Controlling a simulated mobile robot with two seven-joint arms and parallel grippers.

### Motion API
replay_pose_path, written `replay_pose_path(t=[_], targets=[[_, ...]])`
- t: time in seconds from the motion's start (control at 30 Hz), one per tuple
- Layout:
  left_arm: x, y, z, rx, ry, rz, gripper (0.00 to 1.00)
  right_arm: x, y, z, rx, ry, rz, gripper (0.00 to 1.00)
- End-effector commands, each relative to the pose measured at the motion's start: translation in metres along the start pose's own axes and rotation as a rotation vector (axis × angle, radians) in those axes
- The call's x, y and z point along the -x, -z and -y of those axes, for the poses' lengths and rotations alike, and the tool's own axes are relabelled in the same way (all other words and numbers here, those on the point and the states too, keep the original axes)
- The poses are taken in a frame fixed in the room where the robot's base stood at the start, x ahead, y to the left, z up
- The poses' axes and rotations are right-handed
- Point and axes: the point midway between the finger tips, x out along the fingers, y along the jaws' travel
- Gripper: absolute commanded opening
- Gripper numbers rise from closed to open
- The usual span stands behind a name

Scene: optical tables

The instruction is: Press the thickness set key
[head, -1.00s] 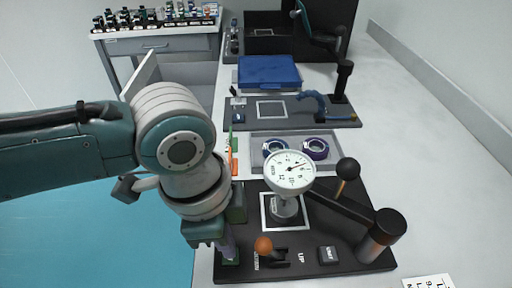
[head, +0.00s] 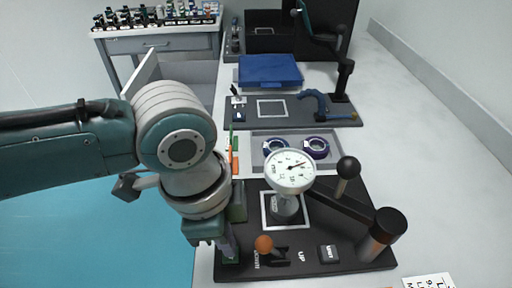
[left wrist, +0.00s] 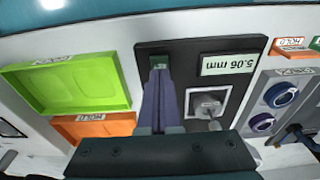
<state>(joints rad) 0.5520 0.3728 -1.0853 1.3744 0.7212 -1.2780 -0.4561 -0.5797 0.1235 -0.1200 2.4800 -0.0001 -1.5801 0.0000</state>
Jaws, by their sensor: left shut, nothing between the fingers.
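A black gauge board (head: 345,270) lies on the table, carrying a round white dial gauge (head: 290,171). In the left wrist view its display (left wrist: 229,64) reads 5.06 mm, upside down. A small green key (left wrist: 160,62) sits at the board's corner there; its marking is too small to read. My left gripper (left wrist: 160,78) is shut and empty, pointing down with its fingertips at the green key. I cannot tell whether they touch it. In the head view the left gripper (head: 230,253) is over the board's near left corner and hides the key. My right gripper is in no view.
The board also bears an orange-knobbed lever (head: 264,244), a UNIT key (head: 329,254) and a black-knobbed lever (head: 348,168). Green (left wrist: 118,66) and orange (left wrist: 70,128) trays lie left in the wrist view.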

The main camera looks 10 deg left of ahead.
Motion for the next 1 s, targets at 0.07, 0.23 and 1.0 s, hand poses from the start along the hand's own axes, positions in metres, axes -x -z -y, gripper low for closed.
replay_pose_path(t=[0.07,0.23,1.0], targets=[[0.0,0.0,0.0,0.0,0.0,0.0,0.0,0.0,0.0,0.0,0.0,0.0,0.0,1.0],[-0.001,0.0,0.0,0.0,0.0,0.0,0.0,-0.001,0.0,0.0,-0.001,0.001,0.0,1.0],[-0.012,-0.001,0.0,0.0,0.0,0.0,0.0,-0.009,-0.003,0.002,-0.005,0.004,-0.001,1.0]])
